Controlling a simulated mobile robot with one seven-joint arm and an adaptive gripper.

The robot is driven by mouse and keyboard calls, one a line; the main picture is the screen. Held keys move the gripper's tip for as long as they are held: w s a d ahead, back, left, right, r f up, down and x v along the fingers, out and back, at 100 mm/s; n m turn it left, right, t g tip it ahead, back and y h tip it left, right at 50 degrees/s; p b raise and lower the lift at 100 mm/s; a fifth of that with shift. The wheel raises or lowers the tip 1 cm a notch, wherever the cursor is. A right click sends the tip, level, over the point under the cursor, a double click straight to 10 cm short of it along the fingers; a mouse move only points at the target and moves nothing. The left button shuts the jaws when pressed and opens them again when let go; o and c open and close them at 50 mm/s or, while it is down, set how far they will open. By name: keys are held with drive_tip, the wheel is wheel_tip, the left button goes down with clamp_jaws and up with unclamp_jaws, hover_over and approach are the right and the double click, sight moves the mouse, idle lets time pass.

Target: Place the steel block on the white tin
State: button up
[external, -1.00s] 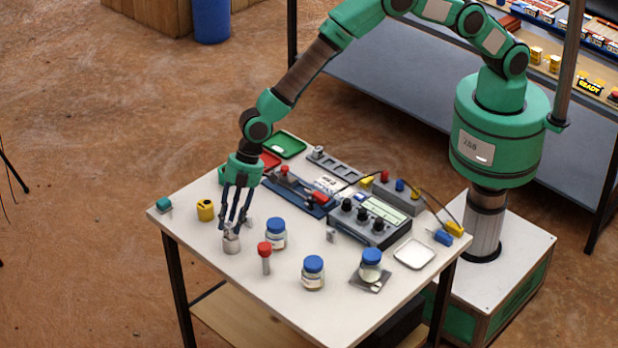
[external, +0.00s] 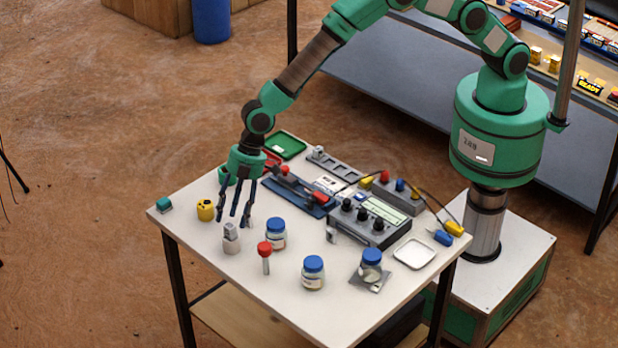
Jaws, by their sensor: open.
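The steel block (external: 230,231) is a small grey piece near the front left of the table. It rests on top of the white tin (external: 232,246), a short pale cylinder standing on the table. The block looks roughly upright. My gripper (external: 236,220) is open, with its dark fingers pointing down just above and behind the block. The fingers look apart from the block, though the exact gap is hard to tell from this view.
A blue-lidded jar (external: 275,234) and a red-topped item (external: 264,256) stand close on the right. A yellow object (external: 206,210) is to the left. Two more blue-lidded jars, a meter box (external: 369,222) and a white dish (external: 413,254) are further right.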

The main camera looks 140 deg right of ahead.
drive_tip(key=v, duration=0.9)
drive_tip(key=shift+s+r+p, duration=0.15)
drive_tip(key=shift+r+p, duration=0.15)
drive_tip(key=shift+a, duration=0.1)
drive_tip(key=shift+r, duration=0.1)
